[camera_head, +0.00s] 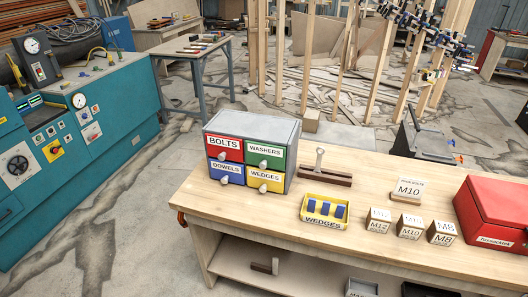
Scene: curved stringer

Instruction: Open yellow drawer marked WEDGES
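The yellow drawer marked WEDGES (266,179) is the lower right one of four in a small grey cabinet (259,129) on the wooden workbench. It looks shut, and a pale knob (263,188) sticks out from its front. Neither of my grippers is in view.
Red BOLTS, green WASHERS and blue DOWELS drawers share the cabinet and look shut. A yellow WEDGES tray (309,217) with blue pieces, a brown block (327,177), labelled blocks (410,224) and a red box (500,210) stand to the right. Bare bench top (240,207) lies before the cabinet.

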